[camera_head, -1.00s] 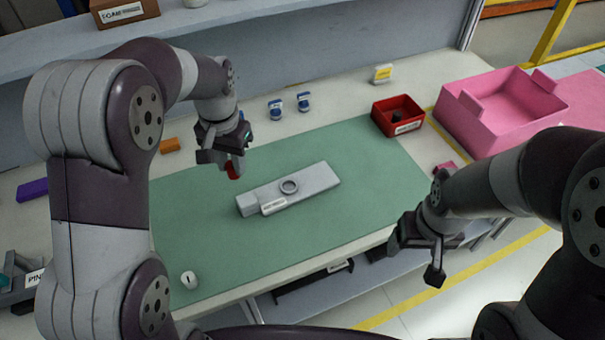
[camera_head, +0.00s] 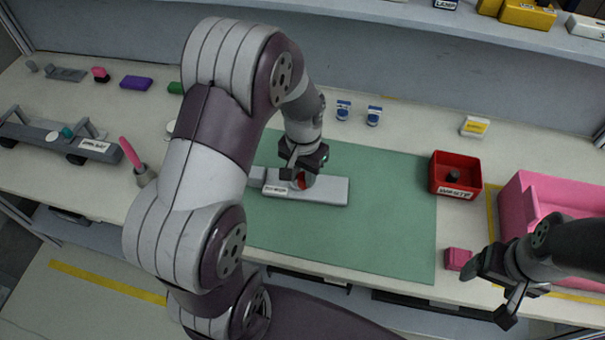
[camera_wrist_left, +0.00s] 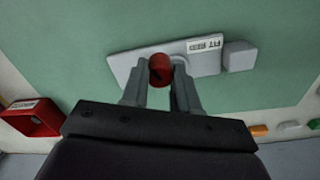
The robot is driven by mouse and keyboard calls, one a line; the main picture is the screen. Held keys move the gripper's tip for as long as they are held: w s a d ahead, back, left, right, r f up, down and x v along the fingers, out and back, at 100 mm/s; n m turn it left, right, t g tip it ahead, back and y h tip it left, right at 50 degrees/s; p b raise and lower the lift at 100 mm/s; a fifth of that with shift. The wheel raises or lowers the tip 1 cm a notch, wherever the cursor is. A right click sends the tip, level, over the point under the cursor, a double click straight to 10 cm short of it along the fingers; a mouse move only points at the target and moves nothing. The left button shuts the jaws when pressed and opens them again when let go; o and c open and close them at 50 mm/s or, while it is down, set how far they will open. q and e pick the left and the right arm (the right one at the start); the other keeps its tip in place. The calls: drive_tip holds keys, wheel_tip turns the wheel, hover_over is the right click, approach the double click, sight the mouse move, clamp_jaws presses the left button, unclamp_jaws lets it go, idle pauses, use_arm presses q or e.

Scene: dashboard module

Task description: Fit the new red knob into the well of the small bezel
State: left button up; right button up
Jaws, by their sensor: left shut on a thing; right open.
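The red knob (camera_wrist_left: 160,70) is between the fingertips of my left gripper (camera_wrist_left: 168,80), which is shut on it. In the head view the knob (camera_head: 301,181) shows as a bit of red under my left gripper (camera_head: 302,166). The grey module plate (camera_head: 330,190) lies on the green mat, with the small bezel hidden in the head view by the gripper. In the left wrist view a grey ring edge of the bezel (camera_wrist_left: 181,62) shows beside the knob. I cannot tell whether the knob is in the well or above it. My right gripper (camera_head: 492,298) is open and empty at the right front.
A red waste bin (camera_head: 455,176) with a dark piece in it stands right of the green mat (camera_head: 390,230). A pink crate (camera_head: 545,200) and a small pink block (camera_head: 457,259) are further right. Two blue-and-white items (camera_head: 374,116) stand behind the mat.

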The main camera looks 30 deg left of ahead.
use_arm(q)
drive_tip(key=w+a+f, duration=0.1)
drive_tip(key=w, duration=0.1)
drive_tip(key=w+a+f, duration=0.2)
drive_tip(key=shift+a+p, duration=0.15)
drive_tip(key=shift+p, duration=0.15)
wheel_tip(320, 180, down, 4)
drive_tip(key=shift+s+a+r+p, duration=0.1)
drive_tip(key=shift+r+p, duration=0.05)
drive_tip(key=shift+p, duration=0.25)
drive_tip(key=shift+f, duration=0.3)
drive_tip(key=shift+f, duration=0.2)
drive_tip(key=o, duration=1)
drive_tip(key=shift+r, duration=0.1)
